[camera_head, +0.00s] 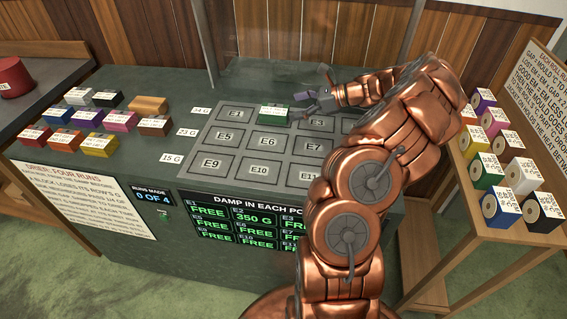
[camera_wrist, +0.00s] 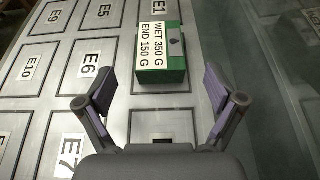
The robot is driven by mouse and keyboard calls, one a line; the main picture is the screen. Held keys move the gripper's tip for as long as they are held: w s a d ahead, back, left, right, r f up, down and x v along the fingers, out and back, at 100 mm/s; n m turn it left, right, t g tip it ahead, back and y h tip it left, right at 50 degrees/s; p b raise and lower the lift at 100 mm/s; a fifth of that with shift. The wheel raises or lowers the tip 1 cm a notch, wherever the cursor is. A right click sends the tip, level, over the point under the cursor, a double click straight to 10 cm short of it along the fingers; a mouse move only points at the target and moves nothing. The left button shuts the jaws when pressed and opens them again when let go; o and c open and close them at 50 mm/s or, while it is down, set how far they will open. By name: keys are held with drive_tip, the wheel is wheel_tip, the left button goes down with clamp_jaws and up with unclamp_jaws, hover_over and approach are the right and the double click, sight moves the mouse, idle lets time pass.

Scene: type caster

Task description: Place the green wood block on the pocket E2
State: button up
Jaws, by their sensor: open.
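The green wood block (camera_head: 273,117) sits in pocket E2 of the grey pocket plate (camera_head: 226,144), between E1 and E3. In the wrist view the green block (camera_wrist: 162,76) stands upright ahead of my fingers, with a white label reading "WET 350 G, END 150 G" on its top. My gripper (camera_head: 318,104) is open and empty just to the right of the block; in the wrist view its fingers (camera_wrist: 160,95) are spread wide, apart from the block. The E2 label is hidden beneath the block.
Several coloured blocks (camera_head: 118,121) stand on the dark bench at left. A display (camera_head: 253,218) on the front reads E2 350 G, with others shown FREE, and a counter (camera_head: 153,197) reads 0 of 4. A glass panel rises behind the plate.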

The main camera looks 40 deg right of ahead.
drive_tip(key=a+r+n+g, duration=0.1)
drive_tip(key=a, duration=0.2)
drive_tip(key=a+r+n, duration=0.1)
drive_tip(key=a+n, duration=0.1)
drive_tip(key=a, duration=0.1)
drive_tip(key=w+a+r+n+g+y, duration=0.1)
drive_tip(key=a+r, duration=0.1)
drive_tip(key=a, duration=0.2)
drive_tip(key=shift+a+g, duration=0.1)
drive_tip(key=shift+g, duration=0.2)
drive_tip(key=s+a+r+n+g+h, duration=0.15)
drive_tip(key=s+a+n+g, duration=0.25)
drive_tip(key=s+a+n, duration=0.55)
drive_tip(key=s+a+r+n+g+h, duration=0.15)
drive_tip(key=s+a+n+g, duration=0.25)
drive_tip(key=a, duration=1.1)
drive_tip(key=s+d+f+n+h, duration=0.1)
drive_tip(key=s+n, duration=0.4)
drive_tip(key=s, duration=0.5)
drive_tip(key=s+d+f+n+g+h, duration=0.1)
drive_tip(key=s+n+h, duration=0.4)
drive_tip(key=s, duration=0.6)
drive_tip(key=shift+d+f+h, duration=0.15)
drive_tip(key=shift+f+h, duration=0.45)
drive_tip(key=shift+f, duration=0.3)
